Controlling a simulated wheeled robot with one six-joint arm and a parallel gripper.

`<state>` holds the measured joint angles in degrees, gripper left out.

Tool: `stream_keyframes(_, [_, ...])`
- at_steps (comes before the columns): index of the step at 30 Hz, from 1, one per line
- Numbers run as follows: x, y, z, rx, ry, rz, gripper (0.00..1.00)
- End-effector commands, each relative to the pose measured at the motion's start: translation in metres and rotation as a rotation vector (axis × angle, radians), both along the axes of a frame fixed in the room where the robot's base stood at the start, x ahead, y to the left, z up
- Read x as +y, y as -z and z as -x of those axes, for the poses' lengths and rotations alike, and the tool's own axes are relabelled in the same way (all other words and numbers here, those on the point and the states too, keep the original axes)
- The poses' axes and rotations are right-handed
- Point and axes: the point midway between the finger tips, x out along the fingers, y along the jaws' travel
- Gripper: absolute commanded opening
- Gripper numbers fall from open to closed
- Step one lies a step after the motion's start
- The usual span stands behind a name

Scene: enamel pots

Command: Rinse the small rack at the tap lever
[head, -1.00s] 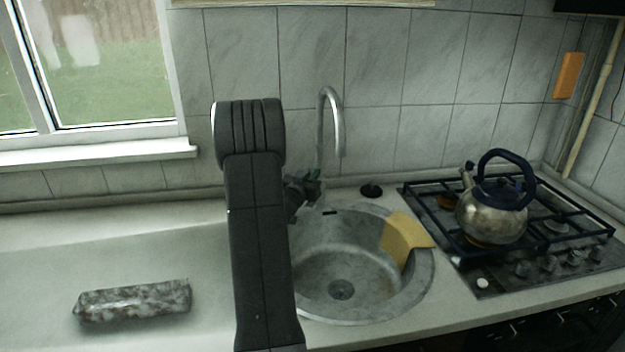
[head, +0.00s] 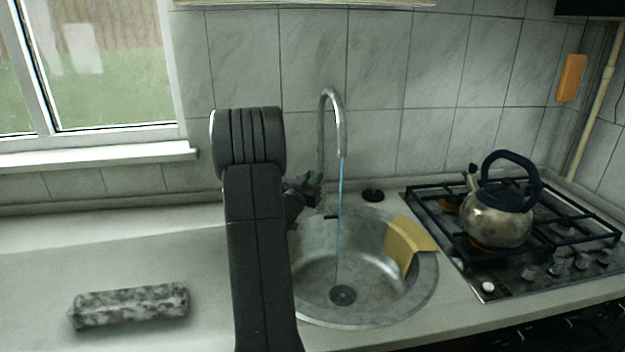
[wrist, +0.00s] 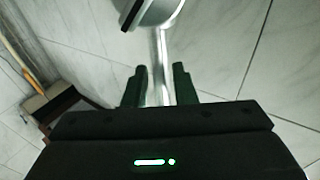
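The tap (head: 333,125) is a curved metal spout behind the round sink, and a thin blue stream of water (head: 339,230) falls from it to the drain. My gripper (head: 308,190) is beside the tap's base, partly hidden by my arm; I cannot make out the lever there. In the wrist view, the two dark green fingers of my gripper (wrist: 158,82) stand apart, with a shiny metal part of the tap (wrist: 160,50) seen between or beyond them. Contact cannot be told. I cannot identify a small rack in either view.
A yellow cloth-like piece (head: 408,243) lies over the right side of the sink (head: 425,290). A mottled grey block (head: 130,305) lies on the left counter (head: 60,270). A kettle (head: 497,218) stands on the hob (head: 550,225) at right. The sink's middle is empty apart from the water.

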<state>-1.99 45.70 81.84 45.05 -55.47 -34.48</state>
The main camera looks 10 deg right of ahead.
Motion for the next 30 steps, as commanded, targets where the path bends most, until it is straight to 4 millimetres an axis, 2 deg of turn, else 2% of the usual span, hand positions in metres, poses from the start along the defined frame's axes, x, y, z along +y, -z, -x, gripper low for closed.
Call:
stream_keyframes(5, [0.014,0.004,0.019,0.0,-0.002,-0.001,0.24])
stream_keyframes(12, [0.045,0.011,0.065,0.0,-0.004,0.0,0.24])
stream_keyframes(18, [0.066,0.014,0.096,0.0,-0.003,0.0,0.24])
stream_keyframes(24, [0.074,0.016,0.11,-0.001,0.0,0.001,0.24])
stream_keyframes(30, [0.075,0.016,0.112,0.0,0.0,0.0,0.24])
